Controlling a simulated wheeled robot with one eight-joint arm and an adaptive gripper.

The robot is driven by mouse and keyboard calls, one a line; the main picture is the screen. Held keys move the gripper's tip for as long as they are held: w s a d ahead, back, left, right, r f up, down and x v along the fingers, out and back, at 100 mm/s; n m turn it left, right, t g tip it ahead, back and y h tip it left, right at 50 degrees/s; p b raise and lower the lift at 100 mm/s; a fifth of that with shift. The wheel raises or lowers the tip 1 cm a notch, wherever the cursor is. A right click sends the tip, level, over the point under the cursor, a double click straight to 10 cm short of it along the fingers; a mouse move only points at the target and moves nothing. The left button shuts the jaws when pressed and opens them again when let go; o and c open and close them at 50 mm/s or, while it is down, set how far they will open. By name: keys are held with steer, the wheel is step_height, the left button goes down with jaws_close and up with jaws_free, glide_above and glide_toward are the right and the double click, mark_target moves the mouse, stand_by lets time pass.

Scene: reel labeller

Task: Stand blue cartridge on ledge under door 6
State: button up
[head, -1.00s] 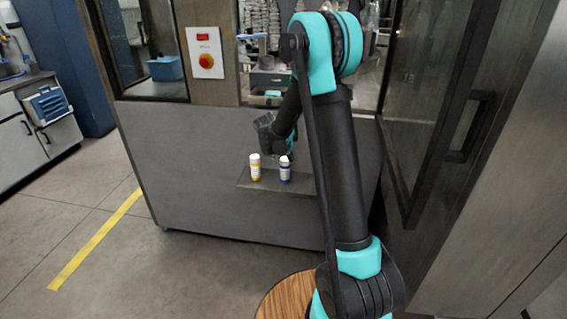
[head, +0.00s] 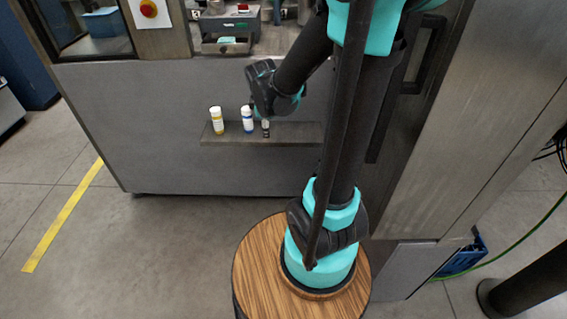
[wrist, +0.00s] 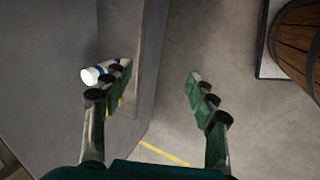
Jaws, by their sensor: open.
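The blue cartridge (head: 247,119), white with a blue band, stands upright on the grey ledge (head: 290,133) on the machine's front. My gripper (head: 265,128) is just right of it in the head view, pointing down, its fingers small there. In the wrist view the open fingers (wrist: 160,76) have a wide gap with nothing held between them. The blue cartridge (wrist: 94,75) shows at the left finger's outer side, partly covered by it. I cannot tell whether they touch.
A yellow cartridge (head: 217,121) stands left of the blue one on the ledge. The ledge's right part is bare. A round wooden top (head: 262,265) surrounds my arm's base. The dark door frame with its handle (head: 415,55) stands at the right.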

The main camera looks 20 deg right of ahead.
steer(key=s+f+m+y, duration=0.1)
steer(key=s+f+m, duration=0.3)
steer(key=s+m, duration=0.9)
steer(key=s, duration=0.3)
steer(key=shift+s+d+m, duration=0.2)
steer(key=shift+d+m, duration=0.1)
steer(key=shift+d, duration=0.05)
